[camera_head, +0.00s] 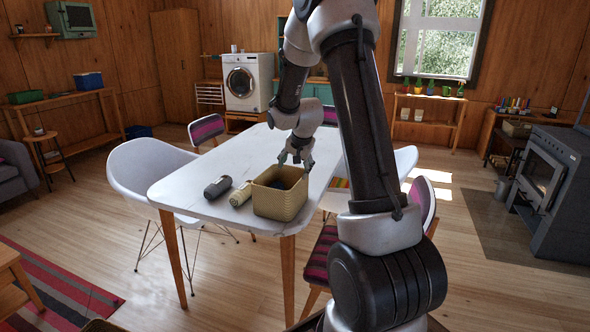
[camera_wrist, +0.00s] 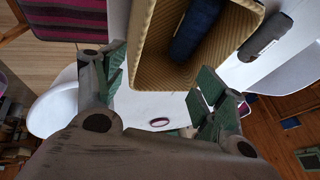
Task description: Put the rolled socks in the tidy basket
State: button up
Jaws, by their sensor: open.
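The tan woven basket (camera_head: 281,205) stands upright near the table's front edge. It also shows at the top of the wrist view (camera_wrist: 143,45). A dark blue roll, apparently the rolled socks (camera_wrist: 196,28), lies inside it on the basket floor; in the head view only a dark blue patch (camera_head: 277,184) shows over the rim. My gripper (camera_head: 297,161) is above the table at the basket's far side, fingers pointing down.
A small purple-rimmed oval (camera_wrist: 160,122) shows on the white surface. Chairs surround the table.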

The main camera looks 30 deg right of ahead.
jog(key=v, duration=1.2)
jog(key=shift+r, duration=0.15)
